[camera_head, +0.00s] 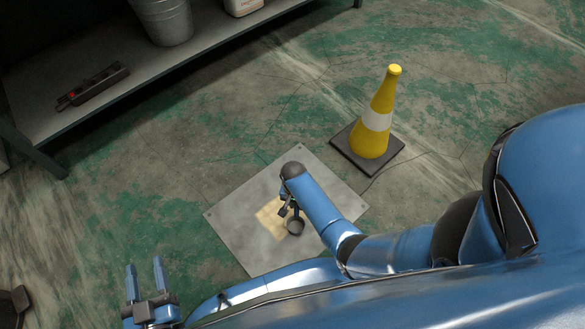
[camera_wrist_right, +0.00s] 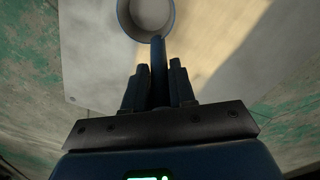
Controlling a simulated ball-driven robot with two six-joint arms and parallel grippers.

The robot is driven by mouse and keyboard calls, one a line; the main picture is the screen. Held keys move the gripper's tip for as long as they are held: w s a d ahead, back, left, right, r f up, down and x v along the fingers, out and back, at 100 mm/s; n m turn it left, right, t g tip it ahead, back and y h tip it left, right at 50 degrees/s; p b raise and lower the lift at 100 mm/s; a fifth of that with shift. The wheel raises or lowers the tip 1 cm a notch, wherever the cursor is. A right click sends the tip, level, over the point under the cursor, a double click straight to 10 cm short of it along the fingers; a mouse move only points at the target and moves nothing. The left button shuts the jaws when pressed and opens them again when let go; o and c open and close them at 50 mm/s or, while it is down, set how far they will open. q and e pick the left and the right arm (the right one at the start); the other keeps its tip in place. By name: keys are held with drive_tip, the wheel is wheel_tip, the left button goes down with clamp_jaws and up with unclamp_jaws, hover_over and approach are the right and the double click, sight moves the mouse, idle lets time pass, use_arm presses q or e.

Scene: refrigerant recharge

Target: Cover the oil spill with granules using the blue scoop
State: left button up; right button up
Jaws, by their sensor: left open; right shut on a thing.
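My right gripper (camera_head: 288,208) is shut on the handle of the blue scoop (camera_wrist_right: 158,58). The scoop's round cup (camera_wrist_right: 146,14) points away from the jaws. In the head view the cup (camera_head: 296,228) looks dark and is over the grey plate (camera_head: 240,235). The inside of the cup looks pale grey; I cannot tell whether it holds granules. A tan, roughly square patch (camera_head: 269,214) lies on the plate beside the scoop, partly hidden by my right gripper. No dark oil shows. My left gripper (camera_head: 145,265) is open and empty at the lower left.
A yellow cone (camera_head: 381,115) with a white band stands on a dark base behind the plate. A low shelf (camera_head: 195,50) at the upper left bears a metal bucket (camera_head: 165,20), a white container (camera_head: 243,5) and a power strip (camera_head: 93,86). The green-stained floor left of the plate is clear.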

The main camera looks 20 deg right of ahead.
use_arm(q)
wheel_tip(320, 180, up, 9)
drive_tip(key=w+p, duration=0.1)
drive_tip(key=p, duration=0.7)
drive_tip(key=shift+w+f+p, duration=0.15)
drive_tip(key=shift+w+p, duration=0.15)
drive_tip(key=shift+w, duration=0.1)
use_arm(e)
wheel_tip(320, 180, up, 8)
drive_tip(key=d, duration=0.2)
drive_tip(key=shift+w+d, duration=0.35)
drive_tip(key=shift+w, duration=0.1)
drive_tip(key=shift+r, duration=0.15)
